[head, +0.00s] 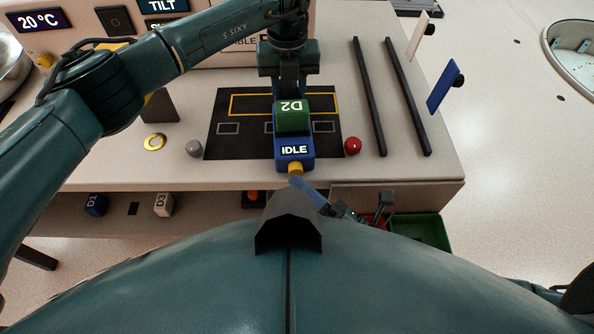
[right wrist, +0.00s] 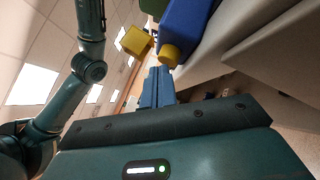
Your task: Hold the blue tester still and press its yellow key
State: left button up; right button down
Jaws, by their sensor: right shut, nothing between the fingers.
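The blue tester (head: 295,162) lies across the front of the black mat, its screen reading IDLE. A green block marked D2 (head: 292,115) sits in it. Its yellow key (head: 296,168) faces the table's front edge and also shows in the right wrist view (right wrist: 170,54). My right gripper (head: 299,184) is shut and empty, its blue fingertips (right wrist: 158,72) very close to the key; contact cannot be told. My left gripper (head: 289,88) is at the tester's far end; its fingers are hidden, so its grip cannot be told.
A red knob (head: 353,146) and a grey knob (head: 194,148) flank the mat (head: 230,143). Two dark rails (head: 369,95) stand to the right. A green bin (head: 430,232) is lower right.

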jog(key=shift+w, duration=0.15)
dwell(0.3)
jog(key=shift+s, duration=0.95)
jog(key=shift+s, duration=0.1)
jog(key=s, duration=0.5)
jog(key=shift+s+d, duration=0.25)
jog(key=shift+s, duration=0.15)
pick_arm(q)
jog(key=o, duration=1.2)
